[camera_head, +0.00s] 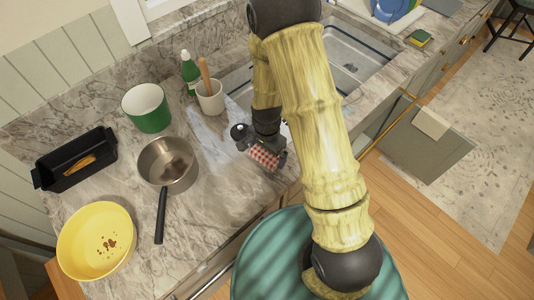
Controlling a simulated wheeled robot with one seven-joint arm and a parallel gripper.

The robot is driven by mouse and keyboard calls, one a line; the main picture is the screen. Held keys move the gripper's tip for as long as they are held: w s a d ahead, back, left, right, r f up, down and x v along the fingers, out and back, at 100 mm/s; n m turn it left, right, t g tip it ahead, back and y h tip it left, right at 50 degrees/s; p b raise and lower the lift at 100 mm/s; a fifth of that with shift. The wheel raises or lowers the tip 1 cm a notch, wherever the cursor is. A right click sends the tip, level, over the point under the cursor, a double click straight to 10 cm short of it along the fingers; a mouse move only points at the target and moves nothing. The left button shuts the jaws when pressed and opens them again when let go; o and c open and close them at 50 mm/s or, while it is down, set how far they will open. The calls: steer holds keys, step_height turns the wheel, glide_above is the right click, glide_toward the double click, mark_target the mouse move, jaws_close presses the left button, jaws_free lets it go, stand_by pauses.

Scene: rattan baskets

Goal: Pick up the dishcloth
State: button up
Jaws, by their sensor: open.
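The dishcloth (265,157) is a small red-and-white checkered cloth on the marble counter, near its front edge. My gripper (262,147) is over the cloth, with its dark body covering part of it. The gripper is open. I cannot tell whether its fingers touch the cloth, as the fingertips are small and partly hidden. My arm hides the area to the right of the cloth.
Left of the gripper are a metal saucepan (168,165), a yellow bowl (97,241), a black loaf pan (75,160) and a green-and-white pot (146,108). A utensil crock (210,97) and green bottle (190,73) stand behind. The sink (349,62) lies behind right.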

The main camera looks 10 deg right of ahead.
mark_target(266, 154)
stand_by(0.3)
steer(key=c, duration=0.6)
steer(key=shift+r, duration=0.1)
steer(key=shift+w+r, duration=0.15)
steer(key=shift+r, duration=0.4)
step_height(266, 154, up, 8)
steer(key=shift+f+b, duration=0.15)
steer(key=shift+b, duration=0.6)
steer(key=shift+s+r, duration=0.2)
steer(key=shift+r, duration=0.35)
